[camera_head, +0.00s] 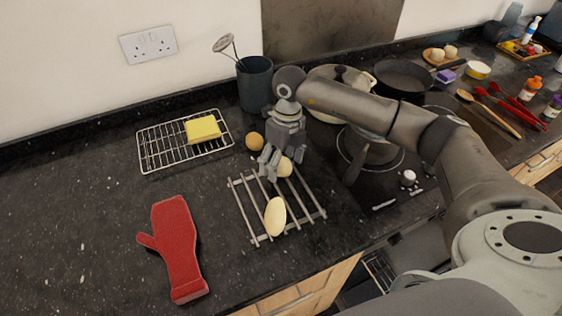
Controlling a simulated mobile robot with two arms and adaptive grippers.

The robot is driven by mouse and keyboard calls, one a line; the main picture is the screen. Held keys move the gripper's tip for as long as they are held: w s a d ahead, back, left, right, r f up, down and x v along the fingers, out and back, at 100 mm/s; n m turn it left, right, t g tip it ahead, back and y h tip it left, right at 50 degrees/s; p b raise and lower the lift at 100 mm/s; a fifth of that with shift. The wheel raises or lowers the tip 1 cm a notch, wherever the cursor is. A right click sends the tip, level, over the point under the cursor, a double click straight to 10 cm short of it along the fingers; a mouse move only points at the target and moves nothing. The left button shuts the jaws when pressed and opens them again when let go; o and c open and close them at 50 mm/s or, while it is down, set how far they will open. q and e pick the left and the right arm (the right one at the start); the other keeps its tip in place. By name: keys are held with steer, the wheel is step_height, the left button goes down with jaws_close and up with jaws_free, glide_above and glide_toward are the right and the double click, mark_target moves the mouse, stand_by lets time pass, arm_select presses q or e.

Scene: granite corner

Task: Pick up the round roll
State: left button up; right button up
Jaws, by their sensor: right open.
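A pale round roll (285,167) sits at the back of the slatted metal rack (249,206), partly hidden by my right gripper (279,164). The right gripper points down over this roll, with its open fingers close around it. I cannot tell whether they touch it. A longer, oval pale roll (275,216) lies on the front part of the same rack. A rounder orange-brown item (254,141) lies on the counter just behind the rack. My left gripper is not in view.
A wire rack with a yellow sponge (203,129), a dark utensil pot (255,83) and a red oven mitt (175,245) are on the left. A lidded pot (326,75) and a frying pan (403,78) stand behind my arm.

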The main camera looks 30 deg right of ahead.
steer(key=shift+f, duration=0.25)
steer(key=c, duration=1.1)
